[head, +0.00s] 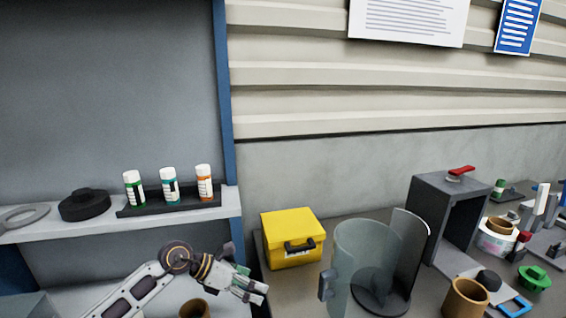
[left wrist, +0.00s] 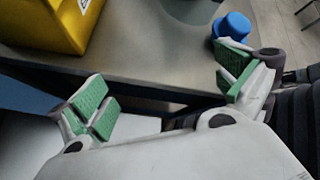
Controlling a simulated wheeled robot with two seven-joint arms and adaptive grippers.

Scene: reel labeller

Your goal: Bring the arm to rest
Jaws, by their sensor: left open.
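My left arm comes in from the lower left in the head view. Its left gripper (head: 254,284) hangs in front of the shelf unit, left of the yellow box. In the left wrist view the left gripper (left wrist: 165,95) has its green-padded fingers spread wide with nothing between them. A grey bench edge shows beyond the fingers, with the yellow box (left wrist: 48,22) at the upper left and a blue cylindrical object (left wrist: 232,26) at the upper right. My right gripper is in neither view.
A shelf (head: 60,229) holds several bottles and a black disc (head: 85,205). The yellow box (head: 293,238), a clear curved guard (head: 362,262) and a grey frame (head: 452,215) with a red lever stand on the bench. A brown roll (head: 466,298) and small parts crowd its right side.

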